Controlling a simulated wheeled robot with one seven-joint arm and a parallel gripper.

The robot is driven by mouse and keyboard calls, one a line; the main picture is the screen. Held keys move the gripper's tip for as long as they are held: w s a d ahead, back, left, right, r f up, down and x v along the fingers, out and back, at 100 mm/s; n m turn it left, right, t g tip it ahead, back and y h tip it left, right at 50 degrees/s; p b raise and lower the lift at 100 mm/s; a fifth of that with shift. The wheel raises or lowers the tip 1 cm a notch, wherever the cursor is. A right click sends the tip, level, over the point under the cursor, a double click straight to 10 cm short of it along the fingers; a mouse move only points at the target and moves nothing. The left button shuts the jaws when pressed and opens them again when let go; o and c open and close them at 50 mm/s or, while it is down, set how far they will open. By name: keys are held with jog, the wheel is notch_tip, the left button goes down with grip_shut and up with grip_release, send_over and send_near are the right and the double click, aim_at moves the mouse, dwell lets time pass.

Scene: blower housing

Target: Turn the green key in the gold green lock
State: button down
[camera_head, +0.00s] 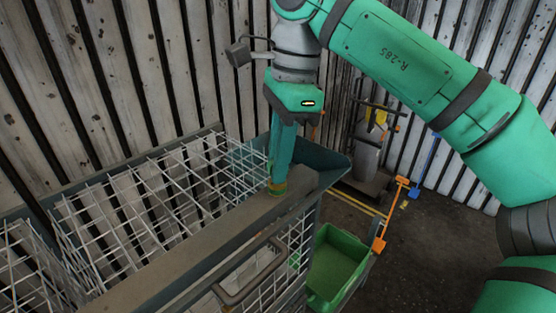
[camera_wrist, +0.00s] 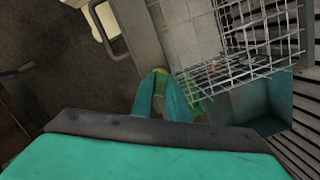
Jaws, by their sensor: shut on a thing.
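My gripper (camera_head: 279,178) points down at the top rail of the wire cage, its fingers close together. In the wrist view its fingertips (camera_wrist: 163,80) are shut on a small yellow-green piece, which I take to be the green key (camera_wrist: 160,71); the fingers hide most of it. The gold green lock (camera_head: 277,187) shows as a small gold and green patch at the fingertips, on the rail. How far the key sits in the lock and its angle cannot be made out.
The wire cage's wide top rail (camera_head: 215,232) runs below my gripper, with a handle (camera_head: 250,275) on its side. A corrugated wall (camera_head: 100,80) closes the back. Dark floor (camera_head: 440,245) is clear at right.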

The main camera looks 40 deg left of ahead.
jog(key=shift+m, duration=0.5)
jog(key=m, duration=0.2)
jog(key=shift+d+m, duration=0.1)
jog(key=shift+m, duration=0.3)
jog(key=shift+m+t+y, duration=0.3)
jog(key=shift+m, duration=0.7)
jog(key=m, duration=0.2)
jog(key=shift+m, duration=0.3)
jog(key=shift+m+t, duration=0.4)
jog(key=shift+m, duration=0.7)
